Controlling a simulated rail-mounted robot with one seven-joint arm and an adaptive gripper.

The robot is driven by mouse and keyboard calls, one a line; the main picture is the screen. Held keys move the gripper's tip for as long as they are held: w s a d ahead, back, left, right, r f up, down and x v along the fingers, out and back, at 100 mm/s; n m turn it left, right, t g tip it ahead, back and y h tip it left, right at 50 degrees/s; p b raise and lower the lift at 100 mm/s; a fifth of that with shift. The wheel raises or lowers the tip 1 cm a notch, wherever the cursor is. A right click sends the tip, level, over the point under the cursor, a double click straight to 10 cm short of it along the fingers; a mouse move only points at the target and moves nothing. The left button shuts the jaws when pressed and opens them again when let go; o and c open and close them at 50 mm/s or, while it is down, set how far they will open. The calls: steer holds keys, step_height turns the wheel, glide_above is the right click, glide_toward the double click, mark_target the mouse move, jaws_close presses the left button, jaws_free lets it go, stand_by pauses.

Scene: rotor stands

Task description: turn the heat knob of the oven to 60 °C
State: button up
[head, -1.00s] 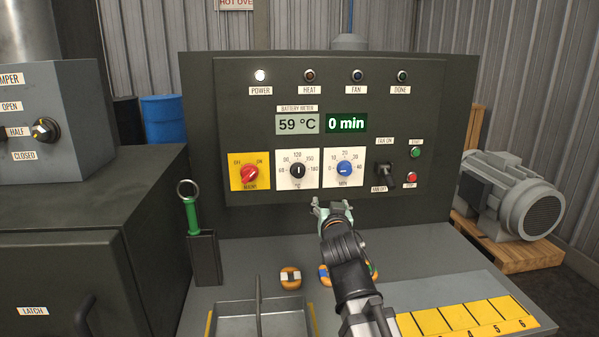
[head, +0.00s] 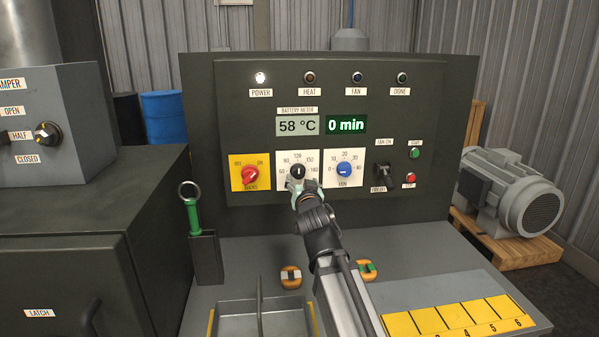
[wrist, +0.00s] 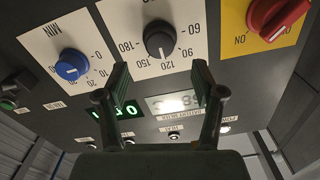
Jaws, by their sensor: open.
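The heat knob (head: 298,171) is a black dial with a white pointer line, on a white plate marked 60 to 180. In the wrist view the heat knob (wrist: 159,42) lies ahead of my gripper, a little above the gap between the fingertips. My gripper (head: 302,186) is in front of the lower part of the heat plate and hides some of its lower markings. In the wrist view my gripper (wrist: 158,84) has its two fingers spread, with nothing between them. The temperature display (head: 297,126) reads 58 °C.
The red mains knob (head: 250,174) is left of the heat knob and the blue minute knob (head: 344,169) is right of it. The fan lever (head: 385,175) is further right.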

mark_target(299, 173)
steer(key=p+x, duration=0.1)
steer(key=x, duration=0.5)
steer(key=shift+w, duration=0.1)
steer(key=c, duration=1.1)
